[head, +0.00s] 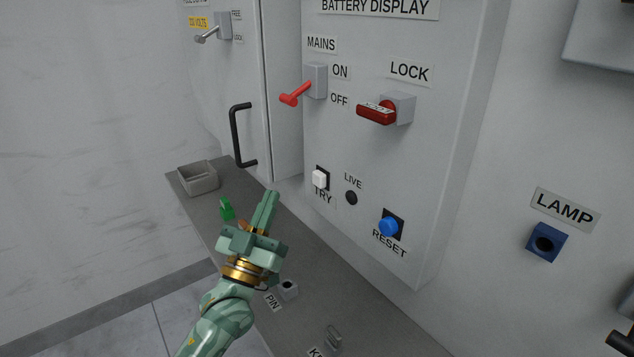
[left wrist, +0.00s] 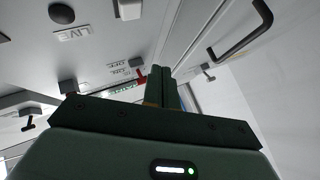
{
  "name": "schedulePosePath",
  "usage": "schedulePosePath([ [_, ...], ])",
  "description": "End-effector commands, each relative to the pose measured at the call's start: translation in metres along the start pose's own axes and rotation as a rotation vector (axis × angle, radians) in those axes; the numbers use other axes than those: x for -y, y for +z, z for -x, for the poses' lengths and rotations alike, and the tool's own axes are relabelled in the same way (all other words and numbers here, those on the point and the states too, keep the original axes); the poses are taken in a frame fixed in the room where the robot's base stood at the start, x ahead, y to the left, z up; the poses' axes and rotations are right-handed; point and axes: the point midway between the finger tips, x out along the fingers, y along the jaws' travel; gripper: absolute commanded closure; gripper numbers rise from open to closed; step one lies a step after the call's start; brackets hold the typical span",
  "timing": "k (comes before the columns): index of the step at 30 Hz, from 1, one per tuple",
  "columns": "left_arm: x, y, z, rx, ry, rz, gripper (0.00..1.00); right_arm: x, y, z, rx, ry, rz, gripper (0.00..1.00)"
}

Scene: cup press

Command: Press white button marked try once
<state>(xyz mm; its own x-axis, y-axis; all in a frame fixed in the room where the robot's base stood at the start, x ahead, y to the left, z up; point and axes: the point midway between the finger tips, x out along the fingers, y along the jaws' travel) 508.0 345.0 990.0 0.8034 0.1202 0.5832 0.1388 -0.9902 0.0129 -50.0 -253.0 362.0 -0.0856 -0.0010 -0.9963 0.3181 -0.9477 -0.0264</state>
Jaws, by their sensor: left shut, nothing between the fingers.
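The white button (head: 320,179) marked TRY sits low on the left of the grey battery display panel (head: 372,150), with its label just below it. My left gripper (head: 267,200) is shut and empty, pointing up, in front of the panel, to the left of and below the button in the head view. It appears apart from the button. In the left wrist view the shut fingers (left wrist: 163,82) show with a white block, likely the button (left wrist: 129,9), at the top edge.
The round dark LIVE lamp (head: 351,198) and blue RESET button (head: 390,225) are right of the white button. Above are the red MAINS lever (head: 295,95) and red LOCK handle (head: 376,113). A shelf (head: 335,287) below carries a grey bin (head: 198,178) and a green object (head: 227,208).

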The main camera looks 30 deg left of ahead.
Motion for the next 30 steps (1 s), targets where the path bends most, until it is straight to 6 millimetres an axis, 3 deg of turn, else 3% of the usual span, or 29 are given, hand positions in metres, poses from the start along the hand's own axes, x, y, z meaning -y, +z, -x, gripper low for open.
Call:
schedulePosePath([
  [8, -0.021, 0.023, -0.027, 0.001, 0.000, 0.002, 1.00, 0.001, 0.004, -0.016, 0.015, -0.005, 0.000, 1.00],
  [13, -0.029, 0.030, -0.040, 0.000, -0.001, 0.000, 1.00, 0.001, 0.003, -0.015, 0.012, -0.004, 0.000, 1.00],
  [30, -0.035, 0.035, -0.047, 0.000, 0.000, 0.000, 1.00, 0.001, 0.002, -0.015, 0.012, -0.004, -0.001, 1.00],
])
